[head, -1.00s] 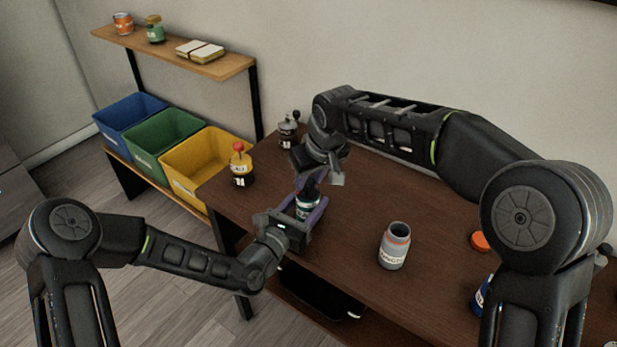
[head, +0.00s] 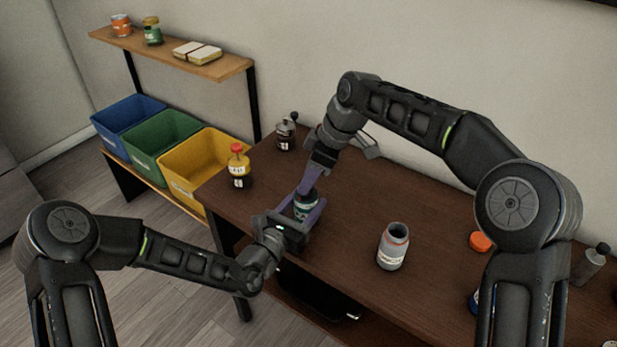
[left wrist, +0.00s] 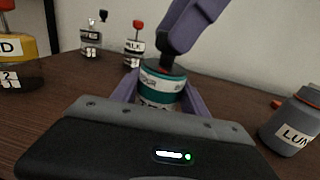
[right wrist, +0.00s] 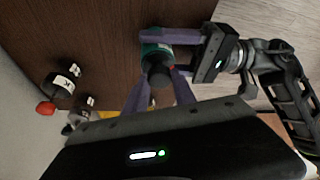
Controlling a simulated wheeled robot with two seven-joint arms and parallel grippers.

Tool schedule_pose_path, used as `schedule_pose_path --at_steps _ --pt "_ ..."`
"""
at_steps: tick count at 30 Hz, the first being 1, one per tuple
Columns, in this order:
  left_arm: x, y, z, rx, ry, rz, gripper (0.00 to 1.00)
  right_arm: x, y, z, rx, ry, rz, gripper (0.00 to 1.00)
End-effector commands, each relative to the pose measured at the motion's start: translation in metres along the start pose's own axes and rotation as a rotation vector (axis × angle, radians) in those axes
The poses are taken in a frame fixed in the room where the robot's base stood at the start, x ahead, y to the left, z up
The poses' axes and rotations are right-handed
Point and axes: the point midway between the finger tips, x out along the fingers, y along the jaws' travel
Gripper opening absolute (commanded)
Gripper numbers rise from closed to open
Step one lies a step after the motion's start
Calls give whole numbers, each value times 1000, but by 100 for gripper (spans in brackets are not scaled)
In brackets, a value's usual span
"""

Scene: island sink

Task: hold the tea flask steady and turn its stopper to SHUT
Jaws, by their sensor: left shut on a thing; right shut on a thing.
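The tea flask is a small teal container (left wrist: 160,86) with a white label band and a dark stopper (right wrist: 158,76). It stands upright near the table's front left edge; it also shows in the head view (head: 303,205). My left gripper (head: 302,212) is shut on the flask body, its purple fingers on either side. My right gripper (head: 311,184) reaches down from above and is shut on the stopper. In the head view the fingers mostly hide the stopper. I cannot read any SHUT mark.
A red-topped yellow bottle (head: 238,165) and a dark cranked bottle (head: 285,134) stand behind. Blue, green and yellow bins (head: 182,178) are left of the table.

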Motion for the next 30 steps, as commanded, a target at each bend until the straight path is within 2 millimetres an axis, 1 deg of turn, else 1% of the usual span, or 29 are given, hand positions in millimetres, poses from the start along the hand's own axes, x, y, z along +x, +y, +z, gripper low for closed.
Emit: schedule_pose_path --at_steps 6,17,18,25,26,30 --pt "0 0 0 0 1 1 7 0 1 1 -39 0 -16 0" --pt "0 0 0 0 1 1 7 0 1 1 -42 0 -17 0" --pt "0 0 0 0 1 1 7 0 1 1 -42 0 -17 34" --pt "0 0 0 0 1 0 7 0 0 0 -41 0 -17 53" --pt "0 0 0 0 1 0 7 0 0 0 -41 0 -17 54" --pt "0 0 0 0 1 0 7 0 0 0 -41 0 -17 54"
